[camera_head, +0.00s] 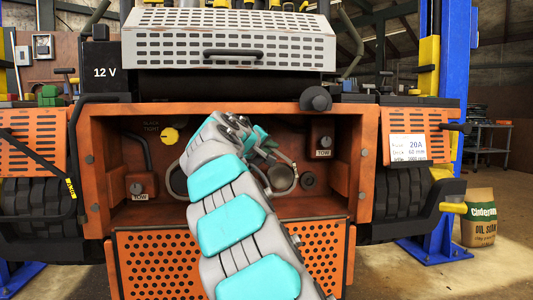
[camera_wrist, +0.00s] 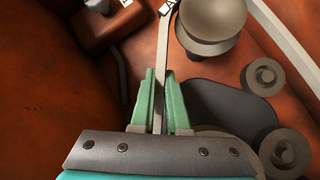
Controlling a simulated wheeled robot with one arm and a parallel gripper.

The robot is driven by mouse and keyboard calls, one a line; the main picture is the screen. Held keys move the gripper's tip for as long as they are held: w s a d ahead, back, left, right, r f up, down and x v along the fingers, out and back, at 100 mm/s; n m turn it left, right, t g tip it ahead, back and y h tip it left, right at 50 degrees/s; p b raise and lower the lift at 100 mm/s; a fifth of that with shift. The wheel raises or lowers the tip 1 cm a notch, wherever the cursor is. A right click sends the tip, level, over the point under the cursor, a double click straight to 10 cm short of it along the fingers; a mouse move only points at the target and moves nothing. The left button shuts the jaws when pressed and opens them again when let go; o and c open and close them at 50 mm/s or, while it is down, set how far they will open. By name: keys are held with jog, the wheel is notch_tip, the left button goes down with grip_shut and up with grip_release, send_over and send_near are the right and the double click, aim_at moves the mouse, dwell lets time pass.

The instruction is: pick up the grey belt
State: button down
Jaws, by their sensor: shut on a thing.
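In the wrist view the grey belt (camera_wrist: 162,50) is a narrow strip running from the top edge down between the two green fingers of my gripper (camera_wrist: 160,78). The fingers are shut on it from both sides. A similar pale strip (camera_wrist: 285,40) crosses the upper right corner; I cannot tell whether it is the same belt. In the head view my arm reaches into the orange bay, and my gripper (camera_head: 262,143) is mostly hidden behind the wrist. The held part of the belt is hidden there.
A round grey pulley (camera_wrist: 212,22) sits right of the strip, with a dark plate (camera_wrist: 222,108) and two small rollers below it. The orange bay walls (camera_head: 360,150) are close on both sides.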

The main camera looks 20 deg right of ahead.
jog(key=shift+r, duration=0.4)
jog(key=s+a, duration=0.2)
jog(key=s, duration=0.6)
jog(key=s+a, duration=0.3)
jog(key=s, duration=0.6)
jog(key=shift+s, duration=0.15)
